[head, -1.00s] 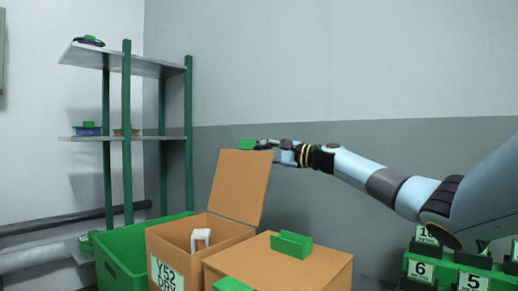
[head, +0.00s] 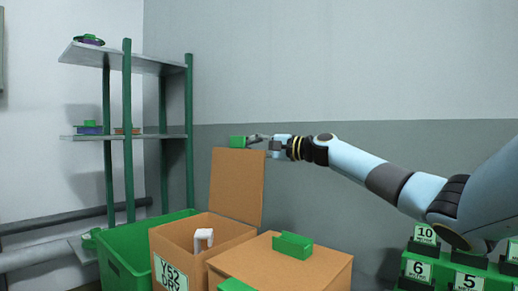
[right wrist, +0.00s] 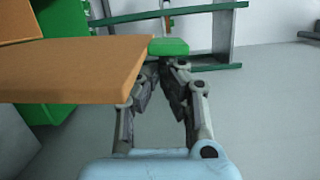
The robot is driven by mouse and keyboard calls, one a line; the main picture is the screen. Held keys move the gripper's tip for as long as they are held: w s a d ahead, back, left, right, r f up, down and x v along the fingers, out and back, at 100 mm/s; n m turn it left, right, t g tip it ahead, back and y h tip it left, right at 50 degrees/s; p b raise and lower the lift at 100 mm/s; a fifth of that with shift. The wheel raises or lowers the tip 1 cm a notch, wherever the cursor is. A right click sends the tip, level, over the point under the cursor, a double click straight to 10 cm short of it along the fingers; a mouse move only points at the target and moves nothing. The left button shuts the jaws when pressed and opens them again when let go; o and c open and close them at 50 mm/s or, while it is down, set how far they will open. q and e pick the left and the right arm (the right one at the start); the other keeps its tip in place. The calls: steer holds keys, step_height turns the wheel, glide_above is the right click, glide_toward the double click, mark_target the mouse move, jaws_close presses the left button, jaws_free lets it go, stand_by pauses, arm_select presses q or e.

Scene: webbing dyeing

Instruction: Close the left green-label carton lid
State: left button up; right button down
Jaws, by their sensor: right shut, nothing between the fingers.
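The left carton (head: 175,244) has a label reading Y52 DRY and is open at the top. Its brown lid (head: 237,185) stands nearly upright from the back edge, with a green tab (head: 237,142) at its top. A white bracket-like piece (head: 203,236) shows in the opening. My right gripper (head: 250,140) is shut and empty, just right of the tab at the lid's top edge. In the right wrist view, the lid (right wrist: 75,68) and the tab (right wrist: 168,47) lie just ahead of the fingers; contact is unclear. My left gripper is not in view.
A closed carton (head: 322,262) with a green handle (head: 292,245) stands right of the open one. A green bin (head: 118,260) is at its left. A green-post shelf (head: 128,135) stands behind left. Green numbered holders (head: 440,268) are at the right.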

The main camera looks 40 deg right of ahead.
steer(key=s+a+f+n+g+h+p, duration=0.2)
steer(key=a+n+p, duration=0.7)
steer(key=a, duration=0.8)
steer(key=a+f+n+h+b, duration=0.2)
steer(key=a+f+n, duration=0.4)
steer(key=f, duration=0.8)
steer(key=shift+s+a+f, duration=0.15)
steer(key=shift+a+f, duration=0.15)
steer(key=shift+a, duration=1.35)
